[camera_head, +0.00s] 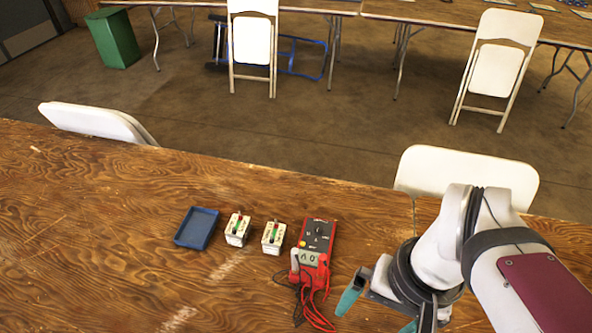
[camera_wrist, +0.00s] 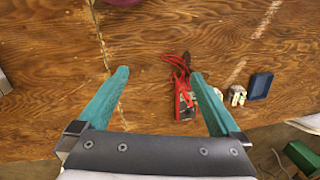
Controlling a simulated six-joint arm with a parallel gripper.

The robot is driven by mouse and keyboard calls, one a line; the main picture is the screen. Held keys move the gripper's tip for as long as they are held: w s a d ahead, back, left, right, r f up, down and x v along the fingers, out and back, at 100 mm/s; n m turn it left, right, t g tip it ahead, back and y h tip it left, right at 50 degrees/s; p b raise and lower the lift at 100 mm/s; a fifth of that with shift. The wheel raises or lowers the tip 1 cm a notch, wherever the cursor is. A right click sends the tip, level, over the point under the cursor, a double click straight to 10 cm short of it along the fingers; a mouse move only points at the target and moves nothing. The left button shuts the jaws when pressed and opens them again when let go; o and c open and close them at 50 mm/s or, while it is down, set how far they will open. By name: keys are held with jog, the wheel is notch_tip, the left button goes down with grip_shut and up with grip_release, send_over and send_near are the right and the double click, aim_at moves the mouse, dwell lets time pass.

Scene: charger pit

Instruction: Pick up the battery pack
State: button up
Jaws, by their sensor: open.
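Two small white box-shaped packs stand upright on the wooden table, each with red, black and green detail on top; I cannot tell which one the task means. The left pack (camera_head: 237,230) is beside the blue tray, and the right pack (camera_head: 274,237) is beside the multimeter. In the wrist view one pack (camera_wrist: 237,96) shows right of the right finger; the other is partly hidden by that finger. My gripper (camera_head: 376,318) is open and empty, right of the multimeter and apart from both packs.
A red multimeter (camera_head: 319,237) with tangled red leads (camera_head: 316,302) lies between the packs and my gripper. A shallow blue tray (camera_head: 183,241) sits left of the packs. White folding chairs (camera_head: 466,172) stand along the far table edge. The table's left side is clear.

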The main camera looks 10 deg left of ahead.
jog(key=w+a+n, duration=0.4)
jog(key=w+n, duration=0.1)
jog(key=w, duration=0.3)
jog(key=n+h, duration=0.2)
jog(key=n, duration=1.3)
send_over(274, 233)
notch_tip(274, 233, down, 10)
notch_tip(274, 233, down, 14)
jog(key=shift+r, duration=0.25)
jog(key=c, duration=1.6)
